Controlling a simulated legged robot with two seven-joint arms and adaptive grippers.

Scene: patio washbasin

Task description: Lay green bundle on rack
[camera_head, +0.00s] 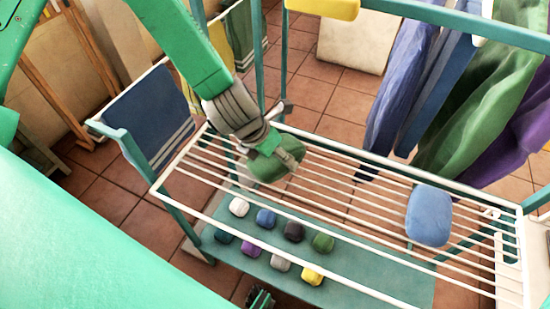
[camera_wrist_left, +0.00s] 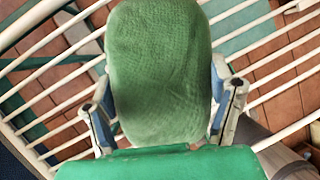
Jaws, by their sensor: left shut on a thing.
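My left gripper (camera_head: 270,140) comes down from the top left in the head view and is shut on the green bundle (camera_head: 276,168). The bundle is a soft, rounded green cloth roll. It is at the left part of the white-barred rack (camera_head: 350,208). In the left wrist view the green bundle (camera_wrist_left: 160,75) sits between the two fingers, with the rack bars behind it. I cannot tell whether it touches the bars. My right gripper is not clearly in view.
A blue bundle (camera_head: 429,216) lies on the rack's right part. Several small coloured rolls, including a yellow one (camera_head: 312,275), lie on the lower teal shelf (camera_head: 350,292). Blue, green and purple cloths hang behind at the right. The rack's middle bars are clear.

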